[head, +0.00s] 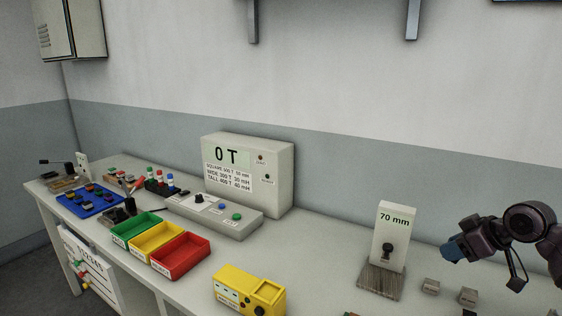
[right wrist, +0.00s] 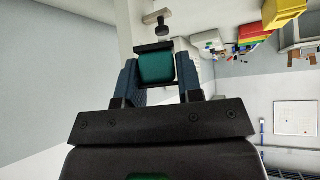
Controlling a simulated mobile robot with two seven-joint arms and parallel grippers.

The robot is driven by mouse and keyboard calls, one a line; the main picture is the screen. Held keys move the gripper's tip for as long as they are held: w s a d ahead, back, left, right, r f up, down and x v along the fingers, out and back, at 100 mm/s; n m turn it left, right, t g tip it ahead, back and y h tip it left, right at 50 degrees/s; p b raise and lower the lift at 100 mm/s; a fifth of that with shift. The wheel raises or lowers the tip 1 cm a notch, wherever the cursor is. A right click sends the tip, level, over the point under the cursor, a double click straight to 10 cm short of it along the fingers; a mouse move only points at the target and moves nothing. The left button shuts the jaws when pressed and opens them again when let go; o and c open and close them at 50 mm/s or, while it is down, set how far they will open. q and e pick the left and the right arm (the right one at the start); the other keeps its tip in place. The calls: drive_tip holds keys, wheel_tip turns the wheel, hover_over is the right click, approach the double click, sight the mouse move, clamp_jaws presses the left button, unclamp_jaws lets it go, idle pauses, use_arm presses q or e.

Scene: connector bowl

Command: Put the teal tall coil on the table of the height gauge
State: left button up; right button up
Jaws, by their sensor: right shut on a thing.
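The teal tall coil (right wrist: 157,67) shows in the right wrist view between the two blue fingers of my right gripper (right wrist: 157,80), which is shut on it. In the head view my right gripper (head: 452,250) hangs in the air to the right of the height gauge (head: 391,232); I cannot make out the coil there. The gauge is a white upright plate reading "70 mm" with a black knob, on a grey-brown base (head: 380,282). My gripper is apart from it. My left gripper is not in view.
Small grey blocks (head: 430,286) lie right of the gauge. A yellow device (head: 249,291) stands at the front. Green, yellow and red bins (head: 180,258) and a grey box with a display (head: 250,172) stand further left. Bench space between the yellow device and gauge is mostly clear.

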drive_tip(key=shift+s+a+f+m+h, duration=0.2)
drive_tip(key=shift+a+f+m+h, duration=0.1)
drive_tip(key=shift+a+m, duration=0.2)
drive_tip(key=s+a+f+m+h, duration=0.2)
drive_tip(key=s+a+f+m, duration=0.1)
drive_tip(key=s+a, duration=0.3)
drive_tip(key=s+a+f+m+t+h, duration=0.1)
drive_tip(key=s+a+f+m+h, duration=0.1)
drive_tip(key=s+a, duration=0.4)
drive_tip(key=a+f+m, duration=0.1)
drive_tip(key=a, duration=0.4)
drive_tip(key=shift+a+f+t, duration=0.2)
drive_tip(key=shift+f+t, duration=0.05)
drive_tip(key=shift+t, duration=0.05)
drive_tip(key=shift+r, duration=0.1)
